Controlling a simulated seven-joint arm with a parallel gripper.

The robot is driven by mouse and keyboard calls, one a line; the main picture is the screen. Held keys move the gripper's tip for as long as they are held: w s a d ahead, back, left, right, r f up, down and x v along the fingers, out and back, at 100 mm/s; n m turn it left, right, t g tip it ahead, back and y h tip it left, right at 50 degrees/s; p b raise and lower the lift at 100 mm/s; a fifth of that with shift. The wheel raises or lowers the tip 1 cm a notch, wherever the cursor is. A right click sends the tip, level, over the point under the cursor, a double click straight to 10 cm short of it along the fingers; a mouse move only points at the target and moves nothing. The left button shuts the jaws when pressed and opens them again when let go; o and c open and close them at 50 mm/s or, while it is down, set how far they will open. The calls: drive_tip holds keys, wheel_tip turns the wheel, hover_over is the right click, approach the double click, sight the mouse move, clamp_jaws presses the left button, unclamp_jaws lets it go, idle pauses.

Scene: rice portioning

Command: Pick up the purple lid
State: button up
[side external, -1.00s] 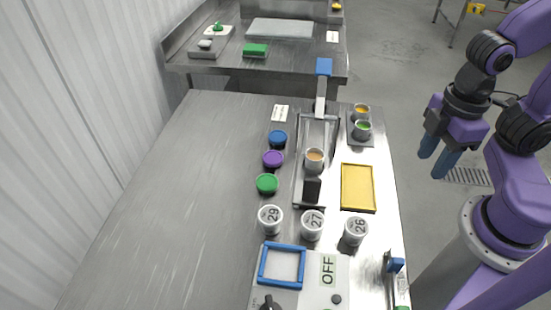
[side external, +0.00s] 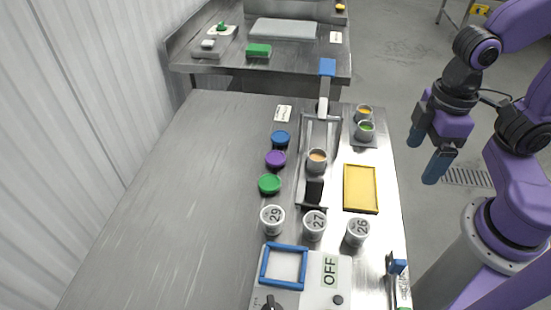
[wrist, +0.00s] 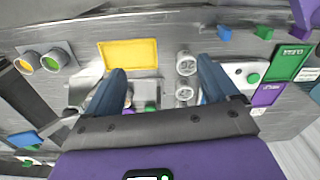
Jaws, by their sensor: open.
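The purple lid (side external: 275,159) lies flat on the metal table, between the blue lid (side external: 281,138) and the green lid (side external: 269,184). My gripper (side external: 427,152) is open and empty, with its two blue fingers apart. It is in the air off the table's right side, well to the right of the purple lid. In the wrist view my gripper (wrist: 162,85) shows both fingers spread. The gripper body hides much of the lid area there, so I cannot clearly make out the purple lid.
A metal frame (side external: 301,180) with a tan-filled cup (side external: 317,161) stands right of the lids. A yellow tray (side external: 361,188) lies further right. Numbered cups, including cup 29 (side external: 272,219), stand in front. The table's left side (side external: 180,190) is clear.

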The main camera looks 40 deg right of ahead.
drive_tip(key=w+a+r+m, duration=0.1)
drive_tip(key=w+a+m, duration=0.3)
drive_tip(key=w+m, duration=0.35)
drive_tip(key=w+a+m, duration=0.5)
drive_tip(key=w+m, duration=0.2)
drive_tip(key=w, duration=0.1)
drive_tip(key=m, duration=1.5)
hover_over(276, 157)
drive_tip(key=f, duration=1.3)
drive_tip(key=shift+w+f, duration=0.25)
drive_tip(key=shift+f, duration=0.1)
drive_tip(key=shift+s+f, duration=0.15)
drive_tip(key=shift+f, duration=1.25)
drive_tip(key=shift+s+f, duration=0.1)
drive_tip(key=shift+f, duration=1.25)
drive_tip(key=c, duration=1.1)
